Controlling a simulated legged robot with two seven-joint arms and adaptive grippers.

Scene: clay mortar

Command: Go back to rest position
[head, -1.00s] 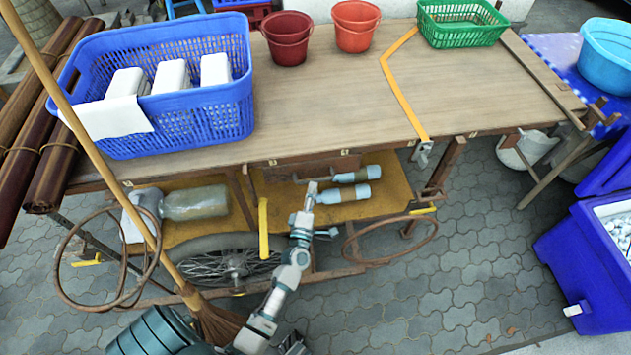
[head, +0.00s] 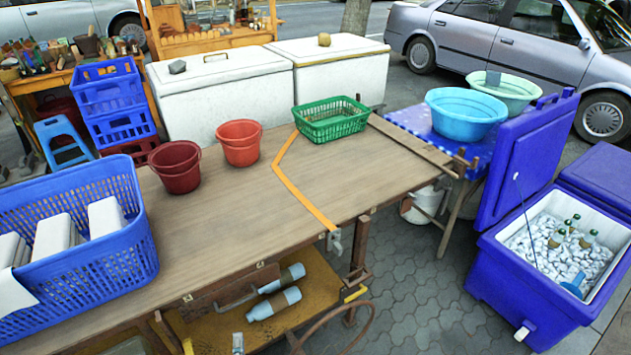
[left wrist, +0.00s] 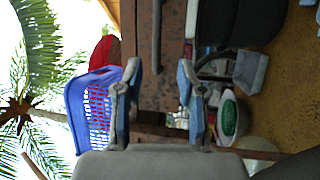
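My left gripper (head: 238,343) shows only as a small grey tip at the bottom edge of the head view, in front of the wooden cart's lower shelf. In the left wrist view its two fingers (left wrist: 160,95) stand apart with nothing between them. Beyond the fingers, the wrist view shows the cart's wooden side and a blue basket (left wrist: 88,105), turned sideways. My right gripper is not in view.
The wooden cart top (head: 240,215) carries a blue basket (head: 75,235), red buckets (head: 176,167) and a green basket (head: 331,119). Light blue bottles (head: 274,303) lie on its lower shelf. A blue ice cooler (head: 525,290) stands at right. Paving (head: 425,290) between cart and cooler is clear.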

